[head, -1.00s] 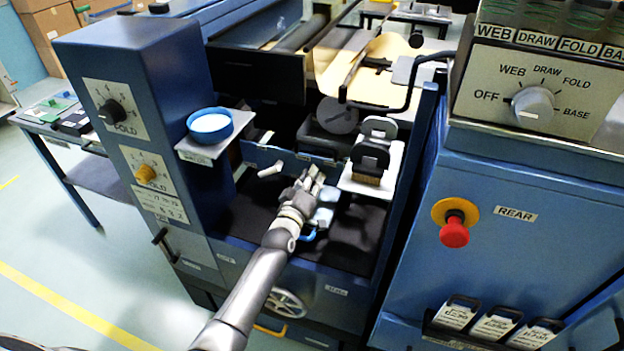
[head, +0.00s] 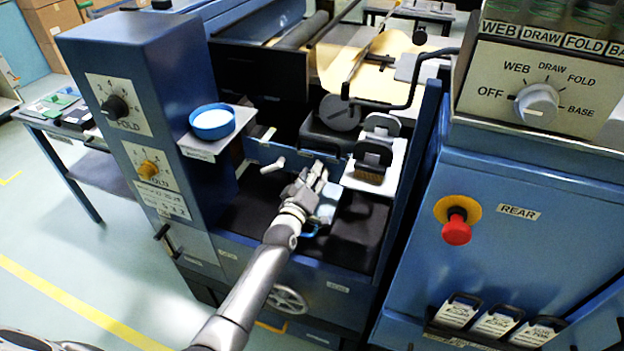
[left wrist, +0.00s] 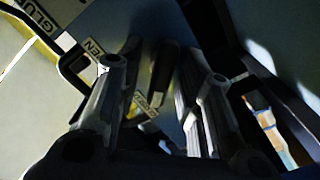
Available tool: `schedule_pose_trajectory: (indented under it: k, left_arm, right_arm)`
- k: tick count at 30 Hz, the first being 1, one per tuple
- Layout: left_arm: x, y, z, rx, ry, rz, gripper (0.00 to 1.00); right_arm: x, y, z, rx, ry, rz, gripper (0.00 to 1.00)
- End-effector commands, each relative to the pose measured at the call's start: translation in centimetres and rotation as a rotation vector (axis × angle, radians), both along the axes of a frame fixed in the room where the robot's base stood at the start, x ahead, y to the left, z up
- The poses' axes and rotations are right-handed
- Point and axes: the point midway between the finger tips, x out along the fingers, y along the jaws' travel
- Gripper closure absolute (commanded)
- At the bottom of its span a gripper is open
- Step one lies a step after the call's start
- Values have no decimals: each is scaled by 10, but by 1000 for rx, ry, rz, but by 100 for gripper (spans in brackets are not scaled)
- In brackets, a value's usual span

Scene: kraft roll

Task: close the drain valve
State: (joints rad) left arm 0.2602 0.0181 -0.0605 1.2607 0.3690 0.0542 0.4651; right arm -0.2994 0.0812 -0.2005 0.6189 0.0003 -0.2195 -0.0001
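My left gripper (head: 316,172) reaches into the dark bay of the blue machine in the head view. In the left wrist view its two fingers (left wrist: 158,85) stand apart. A dark upright piece (left wrist: 162,72), possibly the drain valve's handle, shows between them; I cannot tell whether they touch it. A label ending in "EN" (left wrist: 95,46) and a partly hidden label (left wrist: 152,98) lie near it. A label reading "GLU" (left wrist: 38,12) is at the top left. In the head view the hand hides the valve area. My right gripper is not in view.
A blue bowl (head: 212,122) stands on a small shelf left of the bay. A pale lever (head: 273,166) is beside the hand. A block with dark handles (head: 371,160) sits on the right ledge. A red button (head: 457,230) is on the right cabinet.

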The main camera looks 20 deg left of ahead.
Motion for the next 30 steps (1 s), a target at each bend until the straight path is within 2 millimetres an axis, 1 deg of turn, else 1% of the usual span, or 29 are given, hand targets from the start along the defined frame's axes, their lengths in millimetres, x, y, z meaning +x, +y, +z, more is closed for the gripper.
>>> schedule_pose_trajectory:
  k: [5,8,15,21,25,30]
  left_arm:
    - [-11,0,-1,-1,1,0,65]
    - [-24,1,-1,-1,1,0,65]
    - [-68,3,-2,-1,2,1,65]
    - [-100,4,-1,0,4,1,65]
    - [-113,4,-1,0,1,0,65]
    - [-120,4,-1,0,1,0,65]
  right_arm:
    - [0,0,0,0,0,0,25]
    - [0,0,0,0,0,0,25]
    - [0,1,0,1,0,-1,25]
    - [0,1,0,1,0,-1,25]
    - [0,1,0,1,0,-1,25]
    - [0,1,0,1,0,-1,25]
